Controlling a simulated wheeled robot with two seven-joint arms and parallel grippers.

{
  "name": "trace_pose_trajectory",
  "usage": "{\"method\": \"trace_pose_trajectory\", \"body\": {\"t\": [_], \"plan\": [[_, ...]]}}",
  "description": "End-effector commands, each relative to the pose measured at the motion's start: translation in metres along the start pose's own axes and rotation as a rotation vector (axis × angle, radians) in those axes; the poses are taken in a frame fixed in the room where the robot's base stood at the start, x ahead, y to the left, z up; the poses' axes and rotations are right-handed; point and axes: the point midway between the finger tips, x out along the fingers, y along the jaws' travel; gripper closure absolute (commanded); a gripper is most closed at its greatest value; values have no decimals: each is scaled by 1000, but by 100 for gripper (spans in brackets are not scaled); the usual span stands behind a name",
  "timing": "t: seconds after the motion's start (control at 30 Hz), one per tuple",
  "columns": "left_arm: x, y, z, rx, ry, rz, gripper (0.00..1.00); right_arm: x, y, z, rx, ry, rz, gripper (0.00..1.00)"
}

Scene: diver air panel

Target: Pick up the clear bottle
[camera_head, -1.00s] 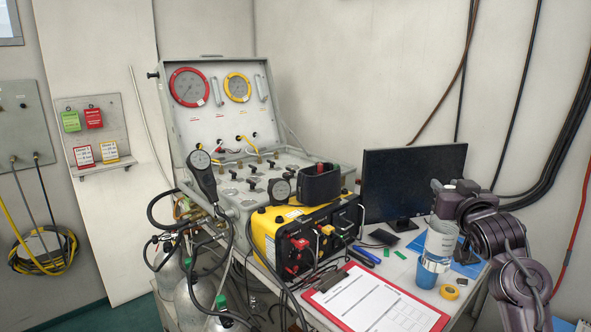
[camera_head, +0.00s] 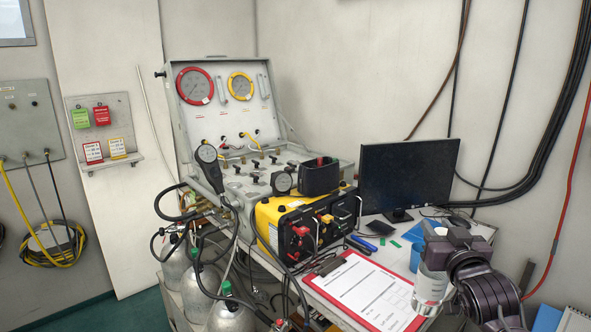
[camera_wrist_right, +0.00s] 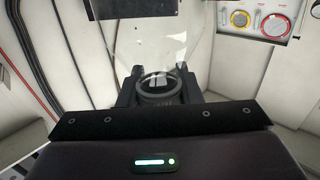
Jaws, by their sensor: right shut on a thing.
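The clear bottle (camera_head: 432,286) is held in my right gripper (camera_head: 434,250) at the right of the head view. It looks roughly upright, in front of the right edge of the red clipboard. The gripper hides part of its upper end. In the right wrist view the clear bottle (camera_wrist_right: 160,42) shows as a transparent shape between the two dark fingers of my right gripper (camera_wrist_right: 160,84). My left gripper is not in view.
A red clipboard (camera_head: 417,322) with paper lies on the table below the bottle. A monitor (camera_head: 408,175) stands behind. A yellow-and-black unit (camera_head: 268,222) and the gauge panel (camera_head: 216,110) are to the left, with hoses and cylinders (camera_head: 232,316) below.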

Motion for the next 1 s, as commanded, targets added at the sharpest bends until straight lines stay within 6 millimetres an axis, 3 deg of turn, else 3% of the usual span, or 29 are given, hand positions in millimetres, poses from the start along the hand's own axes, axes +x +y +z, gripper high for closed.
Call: {"method": "trace_pose_trajectory", "body": {"t": [0.3,0.6,0.77,1.0], "plan": [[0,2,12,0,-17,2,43,-81,-46,81,5,-11,-25,100],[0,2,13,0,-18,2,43,-145,-80,141,4,-8,-41,100],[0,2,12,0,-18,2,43,-170,-94,164,3,-7,-47,100],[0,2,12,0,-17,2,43,-166,-94,160,-2,1,-51,100]]}}
